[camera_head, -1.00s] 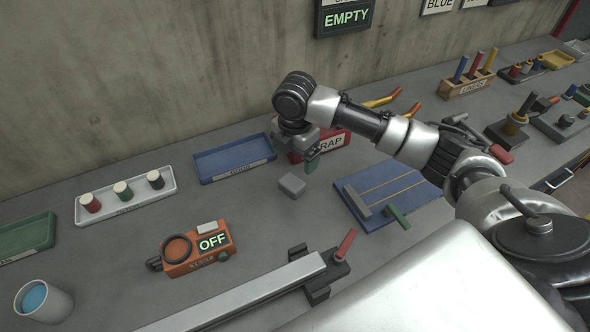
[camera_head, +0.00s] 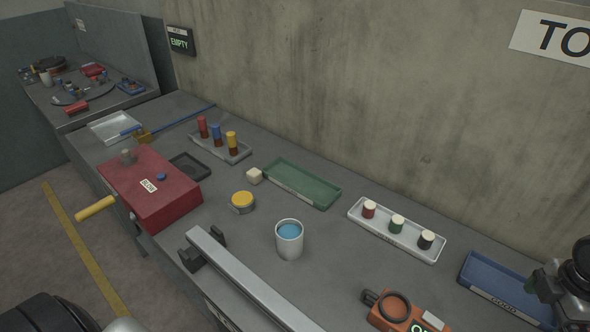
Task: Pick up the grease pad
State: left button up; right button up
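No label marks a grease pad. A small cream cube (camera_head: 254,176) sits on the bench beside the left end of the green tray (camera_head: 328,197). A round tin with a yellow top (camera_head: 242,202) stands in front of it; I cannot tell whether either one is the pad or holds grease. My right gripper (camera_head: 546,284) shows only in part at the right edge, above the blue tray (camera_head: 479,281), far from the cube and tin. Its fingers are too cut off to read. My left gripper is out of view.
A white cup with blue contents (camera_head: 289,239) stands before the green tray. A long metal bar (camera_head: 250,284) runs along the front. A red box (camera_head: 148,188) with a yellow handle is at left. A white tray (camera_head: 358,220) holds three capped cylinders.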

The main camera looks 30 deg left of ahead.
aim_at(253, 176)
jog(key=u, duration=1.2)
